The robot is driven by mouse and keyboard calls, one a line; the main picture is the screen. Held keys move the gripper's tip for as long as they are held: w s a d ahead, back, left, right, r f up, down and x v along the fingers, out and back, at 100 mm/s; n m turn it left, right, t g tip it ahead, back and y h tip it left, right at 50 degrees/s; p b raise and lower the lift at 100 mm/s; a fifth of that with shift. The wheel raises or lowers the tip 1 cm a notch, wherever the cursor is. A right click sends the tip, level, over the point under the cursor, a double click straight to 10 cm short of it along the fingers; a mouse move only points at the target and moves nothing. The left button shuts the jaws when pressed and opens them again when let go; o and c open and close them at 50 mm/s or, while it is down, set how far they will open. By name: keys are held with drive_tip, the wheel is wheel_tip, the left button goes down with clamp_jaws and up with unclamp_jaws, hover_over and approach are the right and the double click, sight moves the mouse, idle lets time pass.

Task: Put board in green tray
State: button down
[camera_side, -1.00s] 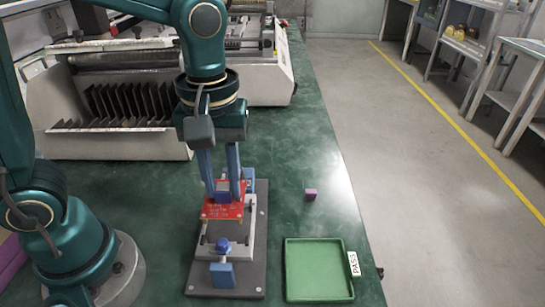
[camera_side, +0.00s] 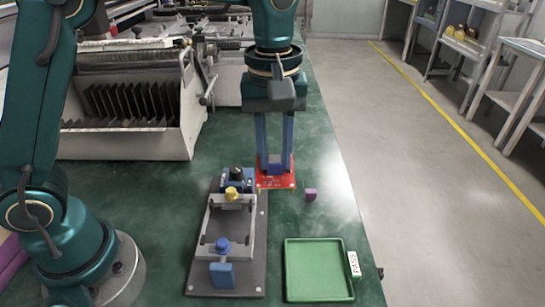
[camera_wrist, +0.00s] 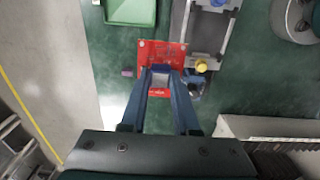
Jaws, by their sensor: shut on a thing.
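The red board (camera_side: 276,183) is held in my gripper (camera_side: 275,168), to the right of the far end of the grey fixture. In the wrist view the board (camera_wrist: 150,53) shows flat between and beyond my fingertips (camera_wrist: 160,70), which are shut on a part at its middle. How high it is above the bench is hard to tell. The green tray (camera_side: 290,243) lies at the bench's right edge, nearer the side camera than the board, and is empty. It also shows at the top of the wrist view (camera_wrist: 131,23). A white PASS label (camera_side: 353,264) stands at its right side.
The grey fixture (camera_side: 206,232) with blue and yellow knobs is empty, left of the tray. A small purple block (camera_side: 311,194) lies on the bench just right of the board. A rack of dark plates (camera_side: 130,103) stands at the back left.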

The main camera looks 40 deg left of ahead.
drive_tip(key=shift+w+d+f, duration=0.1)
drive_tip(key=shift+d+f, duration=0.15)
drive_tip(key=shift+f, duration=0.1)
drive_tip(key=d+f, duration=0.2)
drive_tip(key=d, duration=0.1)
drive_tip(key=s+d+f, duration=0.1)
drive_tip(key=d+f, duration=0.1)
drive_tip(key=d, duration=0.2)
drive_tip(key=s+d+f, duration=0.1)
drive_tip(key=d+f, duration=0.2)
drive_tip(key=d, duration=0.1)
drive_tip(key=shift+f, duration=2.05)
drive_tip(key=shift+f, duration=0.1)
drive_tip(key=c, duration=0.7)
unclamp_jaws()
drive_tip(key=shift+o, duration=0.2)
